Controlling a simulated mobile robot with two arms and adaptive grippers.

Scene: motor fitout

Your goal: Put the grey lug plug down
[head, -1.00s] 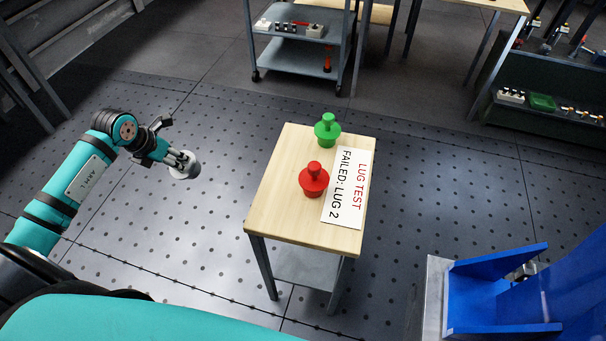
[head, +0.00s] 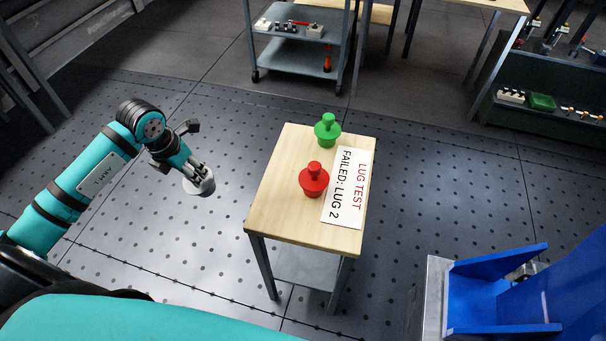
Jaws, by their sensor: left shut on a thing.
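My left gripper (head: 199,177) is shut on the grey lug plug (head: 203,187), a pale grey round piece. It holds the plug in the air to the left of a small wooden-topped table (head: 275,222), apart from it. The fingers hide part of the plug. A red plug (head: 314,181) and a green plug (head: 327,130) stand upright on the table. My right gripper does not show.
A white sign (head: 348,188) reading "LUG TEST FAILED: LUG 2" lies on the table's right side. The tabletop's left and front parts are bare. A blue fixture (head: 500,290) stands at the lower right. A grey cart (head: 300,55) stands behind.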

